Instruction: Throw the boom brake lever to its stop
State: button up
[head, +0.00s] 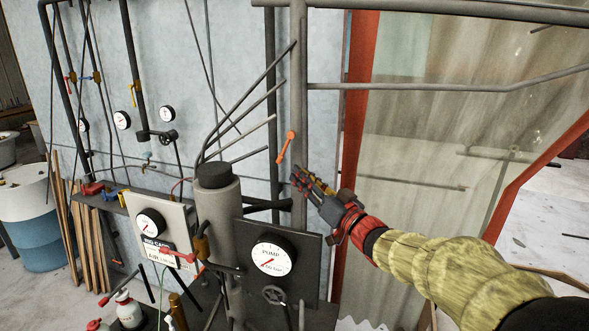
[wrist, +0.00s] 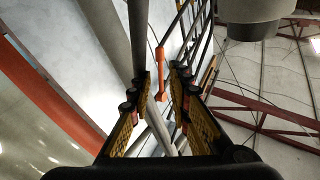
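An orange lever (head: 285,147) is mounted by the grey upright pipe, slanting up to the right in the head view. I take it for the boom brake lever, though no label on it is readable. My gripper (head: 299,179) is just below and right of it, apart from it in the head view. In the wrist view the orange lever (wrist: 160,74) shows between and beyond the two fingertips. My gripper (wrist: 163,78) is open there, with nothing held between the fingers.
A grey upright pipe (head: 298,80) stands beside the lever. A black pump gauge panel (head: 306,270) and a grey cylinder (head: 220,215) with a black cap are below left. Thin slanted rods (head: 255,95) crowd the left side. A red-framed translucent sheet (head: 420,140) is at right.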

jog(key=shift+s+d+f, duration=0.15)
jog(key=shift+s+d, duration=0.1)
jog(key=shift+s, duration=0.15)
jog(key=shift+d, duration=0.2)
jog(key=shift+c, duration=0.7)
jog(key=shift+m+h, duration=0.6)
jog(key=shift+h, duration=0.1)
jog(key=w+d+f, duration=0.1)
jog(key=d+f, duration=0.1)
jog(key=w+d+f, duration=0.2)
jog(key=d+f, duration=0.1)
jog(key=w+d+f+p, duration=0.1)
jog(key=w+d+f, duration=0.1)
jog(key=shift+d+f, duration=0.25)
jog(key=shift+f, duration=0.1)
grip_shut()
jog(key=n+g+y, duration=0.4)
jog(key=n+y, duration=0.3)
jog(key=y, duration=0.2)
send_near(281, 161)
jog(key=p+x, duration=0.4)
jog(key=x, duration=0.2)
jog(key=shift+w+a+r, duration=0.15)
jog(key=shift+w+a, duration=0.05)
jog(key=shift+a, duration=0.1)
